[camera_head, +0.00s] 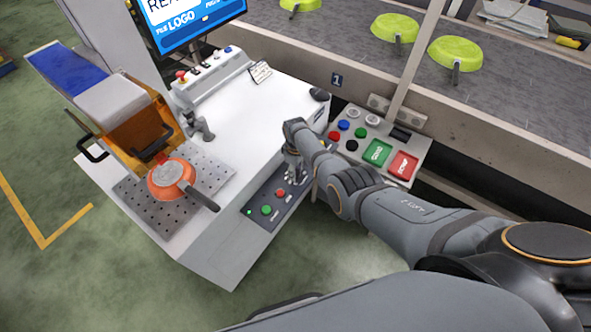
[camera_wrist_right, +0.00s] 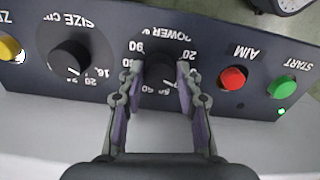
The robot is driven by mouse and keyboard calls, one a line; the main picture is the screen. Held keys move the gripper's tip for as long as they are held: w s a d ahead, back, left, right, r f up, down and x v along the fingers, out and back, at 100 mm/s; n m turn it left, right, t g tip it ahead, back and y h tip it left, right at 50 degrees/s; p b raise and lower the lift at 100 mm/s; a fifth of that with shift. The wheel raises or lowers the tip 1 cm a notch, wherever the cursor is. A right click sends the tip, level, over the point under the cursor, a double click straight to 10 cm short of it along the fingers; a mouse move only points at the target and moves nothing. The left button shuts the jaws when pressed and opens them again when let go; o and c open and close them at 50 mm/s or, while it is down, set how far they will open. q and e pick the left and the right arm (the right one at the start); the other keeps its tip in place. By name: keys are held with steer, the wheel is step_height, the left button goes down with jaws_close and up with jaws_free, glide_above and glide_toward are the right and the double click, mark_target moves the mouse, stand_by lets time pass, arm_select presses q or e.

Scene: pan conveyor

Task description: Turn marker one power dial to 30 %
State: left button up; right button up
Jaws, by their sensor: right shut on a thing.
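The power dial (camera_wrist_right: 158,70) is a black knob on a dark control panel, under the label "POWER %" in the right wrist view. Part of its scale shows, and some of its marks are hidden by the fingers. My right gripper (camera_wrist_right: 157,78) is shut on the dial, one finger on each side. The dial is hidden there by the gripper. My left gripper is not in view.
The size dial (camera_wrist_right: 70,58) and a yellow button (camera_wrist_right: 9,47) lie left of the power dial in the wrist view. The red AIM button (camera_wrist_right: 232,78) and green START button (camera_wrist_right: 283,87) lie right. An orange pan (camera_head: 171,178) stands on the perforated plate (camera_head: 140,205).

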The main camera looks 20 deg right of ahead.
steer(key=shift+n, duration=2.2)
steer(key=o, duration=1.1)
steer(key=shift+o, duration=0.2)
steer(key=shift+r, duration=0.1)
step_height(320, 180, up, 12)
